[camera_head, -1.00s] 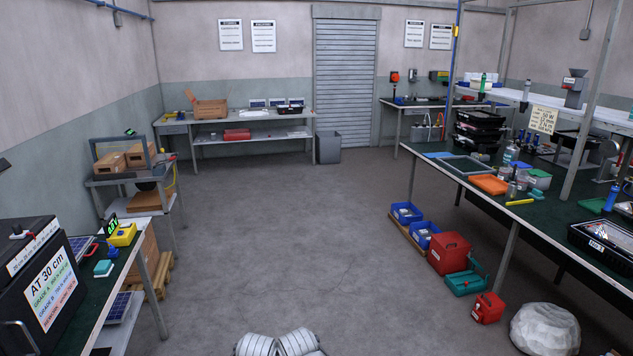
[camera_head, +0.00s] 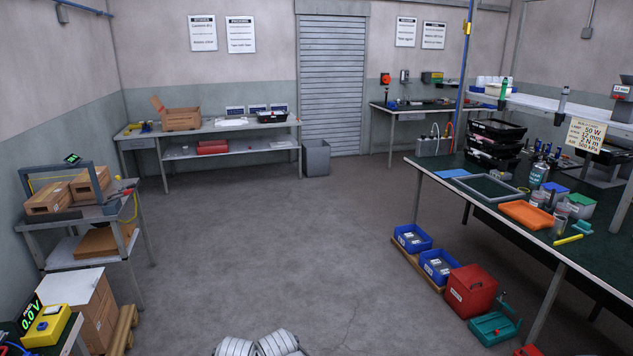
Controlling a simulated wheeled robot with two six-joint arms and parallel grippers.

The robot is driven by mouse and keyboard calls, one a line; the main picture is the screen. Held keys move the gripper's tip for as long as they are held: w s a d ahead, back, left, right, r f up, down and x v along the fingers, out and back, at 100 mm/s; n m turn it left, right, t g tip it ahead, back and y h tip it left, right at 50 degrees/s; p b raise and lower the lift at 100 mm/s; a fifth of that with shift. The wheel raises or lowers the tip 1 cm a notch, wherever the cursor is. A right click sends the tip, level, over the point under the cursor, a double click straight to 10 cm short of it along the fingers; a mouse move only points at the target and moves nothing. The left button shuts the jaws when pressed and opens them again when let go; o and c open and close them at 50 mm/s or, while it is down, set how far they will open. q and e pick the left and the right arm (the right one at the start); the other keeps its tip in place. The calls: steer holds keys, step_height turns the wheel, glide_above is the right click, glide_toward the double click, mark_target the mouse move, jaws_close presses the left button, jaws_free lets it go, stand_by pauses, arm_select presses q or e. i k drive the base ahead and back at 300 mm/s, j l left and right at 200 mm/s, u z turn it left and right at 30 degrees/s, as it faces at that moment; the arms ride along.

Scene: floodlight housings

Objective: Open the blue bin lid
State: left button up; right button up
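A small container with a blue lid (camera_head: 555,188) stands on the right workbench, beside a similar one with a green lid (camera_head: 580,201). The blue lid appears shut on its container. Two blue bins also sit on the floor in front of that bench, one farther (camera_head: 412,237) and one nearer (camera_head: 440,265). Both look open at the top with grey contents, and no lid shows on them. Neither of my grippers is in view. Only rounded white parts, seemingly mine, show at the bottom edge.
The right workbench (camera_head: 478,217) carries a grey frame (camera_head: 487,188), an orange tray (camera_head: 526,214), bottles and black crates (camera_head: 495,143). The middle floor (camera_head: 280,250) is clear.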

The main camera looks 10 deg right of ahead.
mark_target(549, 186)
steer(key=i+l+z, duration=0.1)
steer(key=i+z, duration=0.25)
steer(key=i, duration=0.25)
steer(key=i+j+z, duration=0.1)
steer(key=i+z, duration=0.3)
steer(key=i, duration=0.25)
steer(key=i+j+z, duration=0.35)
steer(key=i, duration=0.25)
steer(key=i+j+z, duration=0.15)
steer(key=i+z, duration=0.25)
steer(key=i+j+z, duration=1.05)
steer(key=j+z, duration=0.15)
steer(key=i+j+z, duration=0.1)
steer(key=j, duration=0.15)
steer(key=j+z, duration=0.1)
steer(key=j, duration=0.2)
